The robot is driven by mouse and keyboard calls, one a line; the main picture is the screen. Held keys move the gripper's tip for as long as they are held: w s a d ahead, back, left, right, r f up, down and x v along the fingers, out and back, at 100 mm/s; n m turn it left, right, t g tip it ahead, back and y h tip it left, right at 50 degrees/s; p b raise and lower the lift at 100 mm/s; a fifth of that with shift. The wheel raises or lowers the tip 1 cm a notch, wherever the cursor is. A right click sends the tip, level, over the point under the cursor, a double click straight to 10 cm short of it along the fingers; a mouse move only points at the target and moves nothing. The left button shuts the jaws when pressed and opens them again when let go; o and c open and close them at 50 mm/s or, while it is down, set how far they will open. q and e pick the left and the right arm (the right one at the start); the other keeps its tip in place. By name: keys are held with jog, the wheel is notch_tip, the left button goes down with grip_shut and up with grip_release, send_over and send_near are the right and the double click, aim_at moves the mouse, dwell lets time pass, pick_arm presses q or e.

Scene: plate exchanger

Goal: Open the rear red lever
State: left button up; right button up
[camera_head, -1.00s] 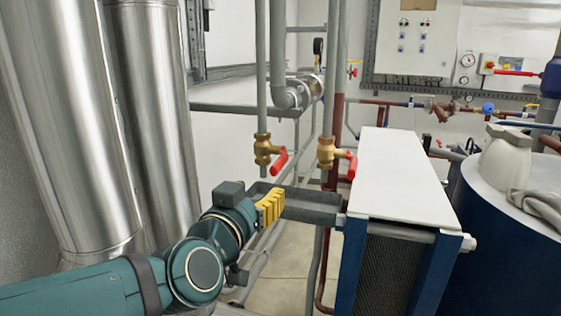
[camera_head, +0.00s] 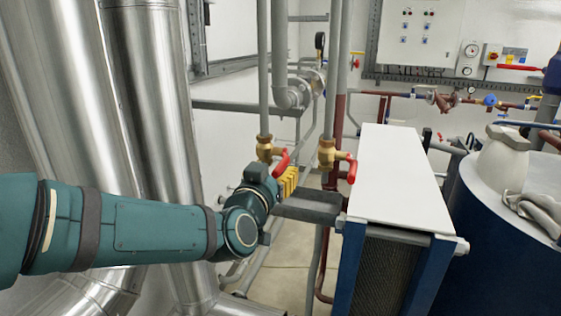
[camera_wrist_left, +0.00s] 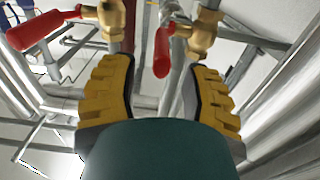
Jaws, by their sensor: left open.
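Two brass valves with red levers sit on vertical grey pipes. The left red lever (camera_head: 281,162) slants down and right from its valve (camera_head: 265,148). The right red lever (camera_head: 351,171) hangs from the other valve (camera_head: 327,153). I cannot tell for sure which is the rear one. My left gripper (camera_head: 288,181) has yellow fingers and is just below the left lever in the head view. In the wrist view the open gripper (camera_wrist_left: 161,70) has one red lever (camera_wrist_left: 162,54) in the gap between its fingertips, with no clear contact. Another lever (camera_wrist_left: 45,30) shows at the upper left.
A white-topped plate exchanger (camera_head: 391,180) with blue ends stands right of the valves. A grey beam (camera_head: 310,205) runs just under the gripper. Large metal cylinders (camera_head: 160,120) stand at left, and a blue tank (camera_head: 500,240) at right.

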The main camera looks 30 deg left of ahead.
aim_at(287, 156)
pick_arm(q)
jog(key=shift+x, duration=2.15)
jog(key=shift+s+d, duration=0.1)
grip_shut()
